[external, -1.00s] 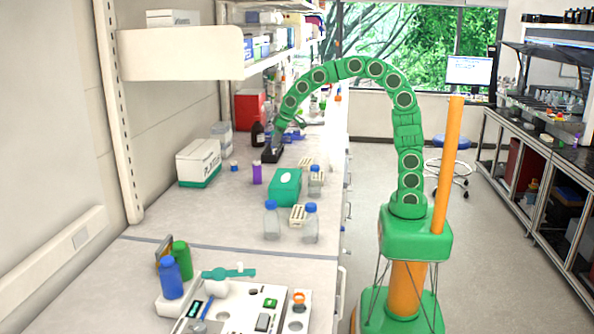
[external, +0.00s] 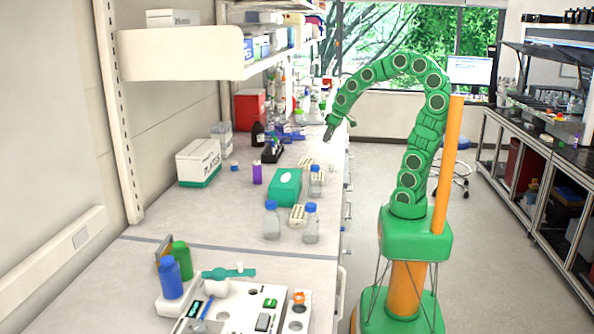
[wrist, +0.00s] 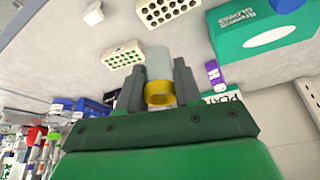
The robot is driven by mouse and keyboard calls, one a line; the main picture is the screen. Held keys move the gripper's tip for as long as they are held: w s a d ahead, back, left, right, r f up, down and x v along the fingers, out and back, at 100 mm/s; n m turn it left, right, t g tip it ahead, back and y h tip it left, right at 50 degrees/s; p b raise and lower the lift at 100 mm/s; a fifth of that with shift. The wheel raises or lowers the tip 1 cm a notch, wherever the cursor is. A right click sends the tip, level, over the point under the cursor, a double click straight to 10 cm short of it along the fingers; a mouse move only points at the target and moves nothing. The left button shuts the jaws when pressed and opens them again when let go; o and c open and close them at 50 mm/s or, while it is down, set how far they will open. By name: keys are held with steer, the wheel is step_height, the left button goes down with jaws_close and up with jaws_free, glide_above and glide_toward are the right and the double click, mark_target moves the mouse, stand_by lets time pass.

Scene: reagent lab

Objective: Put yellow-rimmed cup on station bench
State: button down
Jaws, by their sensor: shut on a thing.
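My gripper (wrist: 159,72) is shut on the yellow-rimmed cup (wrist: 159,93). In the wrist view the yellow rim and a pale translucent body show between the two grey fingers; part of the cup is hidden by them. In the external view my gripper (external: 330,130) hangs above the right edge of the long bench (external: 225,215), tilted down, and the cup cannot be made out there. The near end of the bench, past a dark seam, carries a white instrument station (external: 240,312). Which part is the station bench cannot be told.
A green glove box (external: 285,186), blue-capped bottles (external: 271,222), pale tube racks (external: 297,215), a purple bottle (external: 257,173) and a white box (external: 198,163) stand on the bench. A dark rack (external: 271,153) is farther back. Bare bench lies at the left middle.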

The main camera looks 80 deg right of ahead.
steer(key=shift+s+f, duration=1.75)
steer(key=shift+f, duration=1.25)
steer(key=w+d+f, duration=0.1)
steer(key=w, duration=0.1)
steer(key=w+d+f, duration=0.1)
steer(key=w+d, duration=0.1)
steer(key=w, duration=0.1)
steer(key=w+d+f, duration=0.1)
steer(key=w+f, duration=0.1)
steer(key=w, duration=0.1)
steer(key=shift+d, duration=0.2)
steer(key=w+f, duration=0.1)
steer(key=w+d+f, duration=0.1)
steer(key=f, duration=0.1)
steer(key=w+f, duration=0.1)
steer(key=shift+d+f, duration=0.25)
steer(key=shift+d, duration=0.1)
steer(key=shift+x, duration=1)
steer(key=shift+w+d+f, duration=0.1)
steer(key=shift+w+f, duration=0.05)
steer(key=shift+f, duration=1)
steer(key=shift+f, duration=0.1)
steer(key=c, duration=0.8)
jaws_free()
